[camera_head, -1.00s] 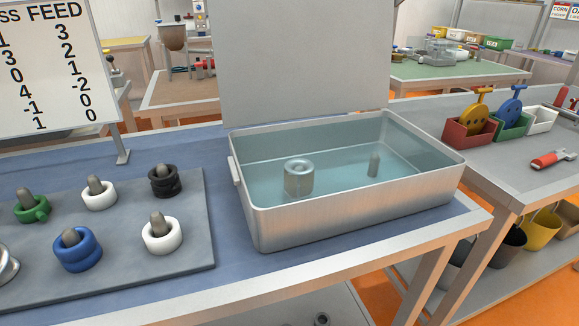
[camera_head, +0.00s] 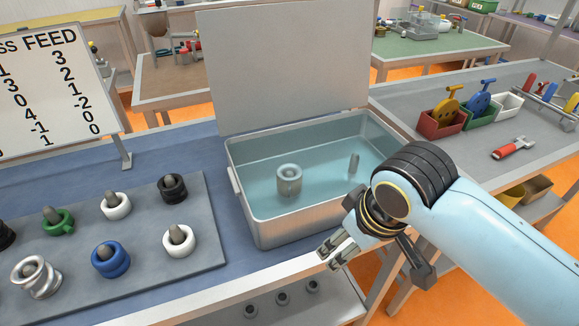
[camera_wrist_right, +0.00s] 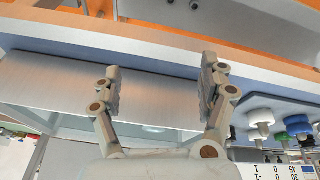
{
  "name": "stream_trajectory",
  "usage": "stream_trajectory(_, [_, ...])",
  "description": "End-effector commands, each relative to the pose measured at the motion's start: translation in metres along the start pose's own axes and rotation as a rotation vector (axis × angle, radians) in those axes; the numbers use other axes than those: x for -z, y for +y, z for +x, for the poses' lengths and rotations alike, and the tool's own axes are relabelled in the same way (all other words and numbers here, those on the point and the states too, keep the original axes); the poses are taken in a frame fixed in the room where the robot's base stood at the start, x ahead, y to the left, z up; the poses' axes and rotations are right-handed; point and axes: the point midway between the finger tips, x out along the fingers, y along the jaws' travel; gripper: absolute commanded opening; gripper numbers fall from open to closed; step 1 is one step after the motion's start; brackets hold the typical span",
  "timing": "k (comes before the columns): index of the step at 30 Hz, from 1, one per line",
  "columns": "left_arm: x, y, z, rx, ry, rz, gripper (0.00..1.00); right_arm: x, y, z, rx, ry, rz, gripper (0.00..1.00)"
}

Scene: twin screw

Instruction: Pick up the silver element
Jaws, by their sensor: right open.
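A shiny silver element (camera_head: 36,278) with a twisted body sits on the grey board at the lower left in the head view. A silvery ring-like element (camera_head: 289,181) stands in the liquid inside the metal tray (camera_head: 290,229), with a grey peg (camera_head: 353,166) to its right. My right gripper (camera_head: 336,250) is open and empty, in front of the tray's right part and apart from both silver pieces. In the right wrist view its two fingers (camera_wrist_right: 160,72) are spread with nothing between them. My left gripper is not in view.
The grey board (camera_head: 150,262) carries green, white, black and blue elements on pegs. A sign (camera_head: 52,85) stands behind it. A tall grey panel (camera_head: 285,65) rises behind the tray. A side bench (camera_head: 450,150) with coloured bins is at the right.

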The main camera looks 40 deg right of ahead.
Motion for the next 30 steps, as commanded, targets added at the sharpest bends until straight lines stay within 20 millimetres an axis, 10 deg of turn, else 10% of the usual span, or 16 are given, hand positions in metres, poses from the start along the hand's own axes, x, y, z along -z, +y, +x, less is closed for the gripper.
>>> stream_trajectory(3, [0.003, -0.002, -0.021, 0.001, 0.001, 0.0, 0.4, 0.058, 0.006, -0.036, -0.003, 0.039, 0.061, 0.77])
stream_trajectory(15, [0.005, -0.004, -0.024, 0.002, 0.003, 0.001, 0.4, 0.169, 0.019, -0.022, 0.0, 0.076, 0.226, 0.77])
stream_trajectory(30, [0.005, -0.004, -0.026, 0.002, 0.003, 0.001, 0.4, 0.184, 0.02, 0.037, 0.002, 0.078, 0.244, 0.77])
